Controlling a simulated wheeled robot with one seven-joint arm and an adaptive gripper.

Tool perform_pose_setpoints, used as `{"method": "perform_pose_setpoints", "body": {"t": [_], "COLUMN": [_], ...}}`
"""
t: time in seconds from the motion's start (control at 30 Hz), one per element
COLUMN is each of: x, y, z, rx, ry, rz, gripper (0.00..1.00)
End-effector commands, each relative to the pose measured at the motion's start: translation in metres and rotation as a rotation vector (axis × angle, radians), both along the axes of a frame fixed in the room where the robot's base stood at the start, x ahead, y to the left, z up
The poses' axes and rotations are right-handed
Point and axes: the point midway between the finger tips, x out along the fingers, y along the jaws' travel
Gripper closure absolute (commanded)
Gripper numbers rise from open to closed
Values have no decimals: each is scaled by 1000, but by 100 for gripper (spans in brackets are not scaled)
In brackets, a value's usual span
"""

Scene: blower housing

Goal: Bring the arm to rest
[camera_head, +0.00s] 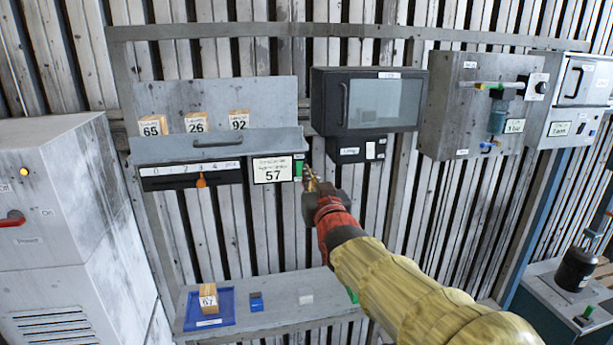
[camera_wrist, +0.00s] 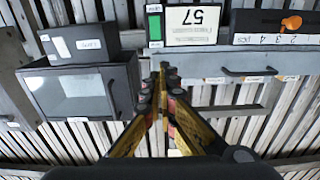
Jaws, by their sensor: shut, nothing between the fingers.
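My arm (camera_head: 400,290) reaches up from the lower right in the head view, a yellow sleeve with a red section near its end. My gripper (camera_head: 309,175) is shut and empty, near the green piece (camera_head: 298,170) beside the white sign reading 57 (camera_head: 272,170). In the wrist view my gripper's fingertips (camera_wrist: 160,72) come together just below the green piece (camera_wrist: 154,27) and the 57 sign (camera_wrist: 193,22), which appears upside down. I cannot tell whether the fingertips touch anything.
A grey shelf (camera_head: 225,143) holds blocks marked 65, 26 and 92. An orange slider (camera_head: 201,181) sits below it. A dark windowed cabinet (camera_head: 368,100) hangs right of my gripper. A lower bench (camera_head: 275,314) holds a blue tray (camera_head: 229,296) with block 67 (camera_head: 208,297).

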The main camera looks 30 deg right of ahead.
Motion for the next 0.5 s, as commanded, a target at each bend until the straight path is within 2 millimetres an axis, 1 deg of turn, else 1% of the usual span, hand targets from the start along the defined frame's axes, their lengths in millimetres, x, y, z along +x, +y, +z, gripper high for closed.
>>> {"method": "perform_pose_setpoints", "body": {"t": [0.13, 0.5], "x": [-6, -6], "y": [2, 2], "z": [2, 2], "rx": [-1, -1], "ry": [-3, -2], "rz": [0, 0], "gripper": [100, 100]}}
